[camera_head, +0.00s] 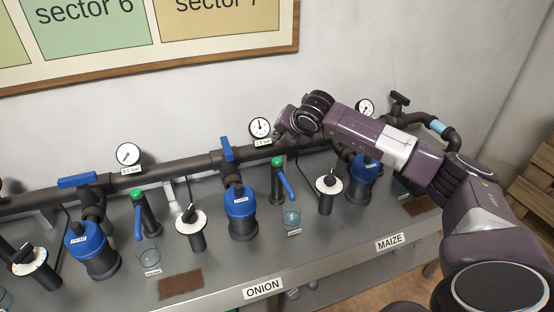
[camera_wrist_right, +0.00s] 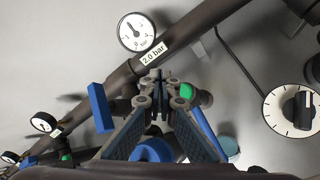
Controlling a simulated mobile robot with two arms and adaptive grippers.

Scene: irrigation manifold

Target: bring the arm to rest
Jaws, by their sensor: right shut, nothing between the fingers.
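My right arm (camera_head: 370,137) reaches in from the right over the manifold bench. My right gripper (camera_head: 281,133) is at its far end, beside the middle pressure gauge (camera_head: 260,127), near the pipe. In the right wrist view the fingers (camera_wrist_right: 157,80) are together with nothing between them. The gauge (camera_wrist_right: 137,32), labelled 2.0 bar, shows just beyond the fingertips. Whether the gripper touches anything cannot be told. My left gripper is not in view.
A blue valve lever (camera_head: 227,149), a blue-capped filter (camera_head: 241,202) and a green-topped post (camera_head: 277,163) stand below the gripper. A white dial (camera_head: 328,185) is under the arm. The bench (camera_head: 220,275) has bare room along its front, by the ONION label (camera_head: 263,289).

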